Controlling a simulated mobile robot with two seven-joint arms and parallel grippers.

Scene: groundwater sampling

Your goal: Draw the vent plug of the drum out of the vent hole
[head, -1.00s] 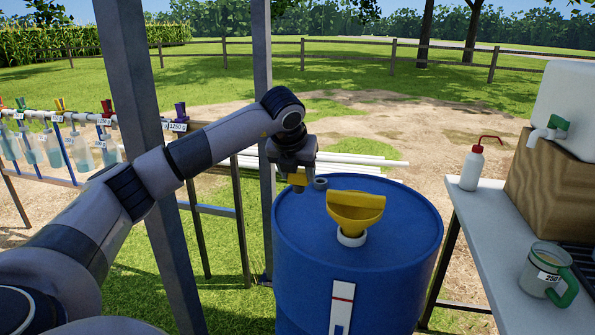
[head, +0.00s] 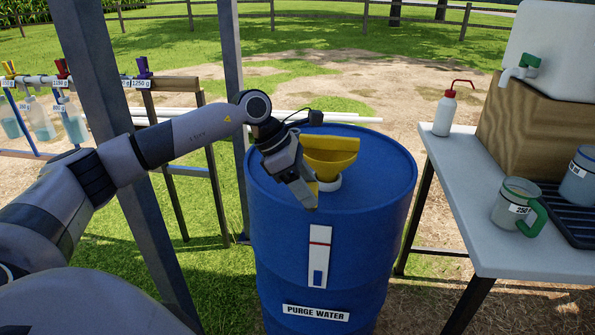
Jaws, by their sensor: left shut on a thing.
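The blue drum (head: 385,215) stands upright in the middle of the head view. A yellow funnel (head: 330,155) sits in a white collar on its top. My left gripper (head: 312,197) is shut, tilted down to the right, over the left front part of the drum top. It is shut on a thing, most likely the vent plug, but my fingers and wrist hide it. I cannot make out the vent hole, nor whether the plug is clear of it. My right gripper is not in view.
The funnel stands close to the right of my gripper. A table (head: 470,205) on the right carries a wash bottle (head: 444,116), a mug (head: 514,203) and a wooden crate (head: 520,135). A grey post (head: 232,90) rises behind my left arm.

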